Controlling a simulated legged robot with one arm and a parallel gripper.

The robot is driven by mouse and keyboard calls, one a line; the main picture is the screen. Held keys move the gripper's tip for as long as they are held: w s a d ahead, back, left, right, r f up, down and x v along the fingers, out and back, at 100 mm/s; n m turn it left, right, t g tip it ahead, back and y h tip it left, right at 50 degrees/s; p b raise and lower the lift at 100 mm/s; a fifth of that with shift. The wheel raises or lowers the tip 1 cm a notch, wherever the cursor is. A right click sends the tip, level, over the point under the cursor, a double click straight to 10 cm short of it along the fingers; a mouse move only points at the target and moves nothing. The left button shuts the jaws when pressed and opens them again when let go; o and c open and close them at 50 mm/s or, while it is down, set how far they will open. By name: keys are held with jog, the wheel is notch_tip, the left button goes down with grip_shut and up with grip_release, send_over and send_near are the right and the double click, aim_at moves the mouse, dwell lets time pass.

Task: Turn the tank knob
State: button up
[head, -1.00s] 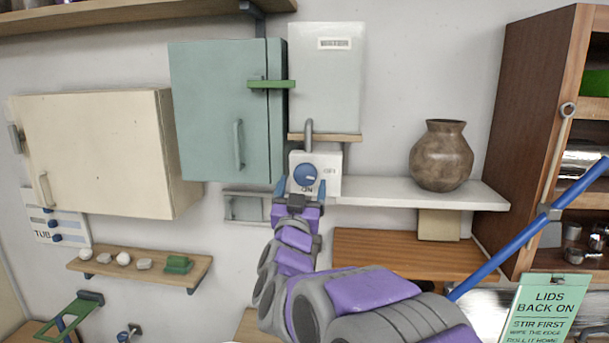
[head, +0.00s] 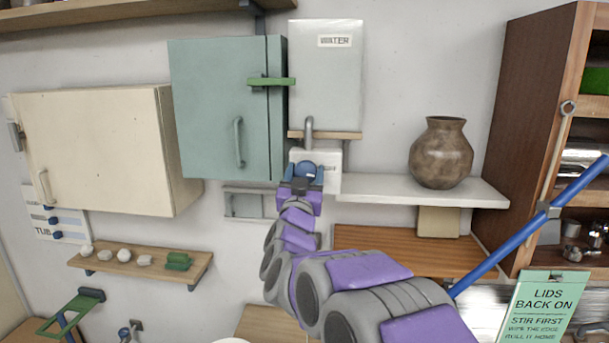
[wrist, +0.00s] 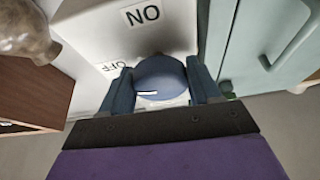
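The tank knob (wrist: 160,75) is blue and round with a white pointer line. It sits on a white box (wrist: 105,38) marked ON and OFF, upside down in the wrist view. The pointer lies toward the OFF side. In the head view the knob (head: 306,170) is partly covered by my gripper (head: 305,174). In the wrist view my gripper (wrist: 161,85) has one finger on each side of the knob, with the fingers apart. I cannot tell whether they touch it. The tank (head: 325,85), labelled WATER, is above the box.
A teal cabinet (head: 215,110) with a green latch (head: 270,81) stands close left of the tank. A brown vase (head: 441,155) stands on the white shelf (head: 400,191) to the right. A blue pole (head: 520,228) slants across the right side.

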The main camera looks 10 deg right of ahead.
jog(key=c, duration=0.5)
jog(key=shift+r+n+y, duration=0.1)
jog(key=shift+n+y, duration=0.2)
jog(key=shift+n, duration=0.5)
jog(key=shift+n+t+y, duration=0.4)
jog(key=shift+n+y, duration=0.4)
jog(key=shift+n, duration=0.5)
jog(key=o, duration=1)
jog(key=shift+a, duration=0.1)
jog(key=b+v, duration=0.3)
jog(key=v, duration=1.4)
jog(key=shift+s+a+f, duration=0.1)
jog(key=shift+a+f, duration=0.1)
jog(key=shift+f, duration=0.1)
